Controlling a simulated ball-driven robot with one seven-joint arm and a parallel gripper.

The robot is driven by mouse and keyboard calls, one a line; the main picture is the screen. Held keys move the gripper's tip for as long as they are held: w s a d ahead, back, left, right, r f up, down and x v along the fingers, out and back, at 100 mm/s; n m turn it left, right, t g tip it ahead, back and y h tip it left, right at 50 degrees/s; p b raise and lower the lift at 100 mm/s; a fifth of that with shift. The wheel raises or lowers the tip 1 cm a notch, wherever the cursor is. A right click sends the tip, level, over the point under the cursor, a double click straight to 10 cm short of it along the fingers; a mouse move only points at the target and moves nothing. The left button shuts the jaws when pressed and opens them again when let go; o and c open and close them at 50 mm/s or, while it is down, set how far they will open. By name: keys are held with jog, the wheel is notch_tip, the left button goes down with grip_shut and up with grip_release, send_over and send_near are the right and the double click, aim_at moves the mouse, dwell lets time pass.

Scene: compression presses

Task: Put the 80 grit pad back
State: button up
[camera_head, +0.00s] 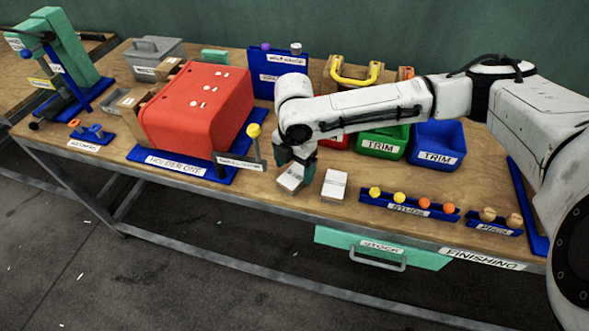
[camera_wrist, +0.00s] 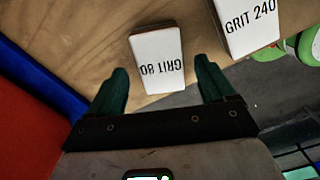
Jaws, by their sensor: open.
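The 80 grit pad (camera_wrist: 157,58) is a white block marked "GRIT 80" on the wooden bench top. In the wrist view it lies ahead of my gripper (camera_wrist: 160,88), with its near end between the two green fingertips. The fingers are open, with a gap on each side of the pad. In the head view my gripper (camera_head: 297,165) is just above the pad (camera_head: 290,179), near the bench's front edge, and partly covers it. The 240 grit pad (camera_wrist: 247,24) lies beside it, to the right; it also shows in the head view (camera_head: 334,184).
A red press body (camera_head: 200,105) on a blue holder base (camera_head: 190,166) stands to the left. A yellow-knobbed lever (camera_head: 253,132) is close to my gripper's left. A studs rack (camera_head: 410,205) and green and blue trim bins (camera_head: 436,143) are to the right. The front edge is near.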

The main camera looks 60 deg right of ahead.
aim_at(295, 175)
notch_tip(295, 175, up, 10)
jog(key=shift+r+b, duration=0.25)
jog(key=shift+b, duration=0.2)
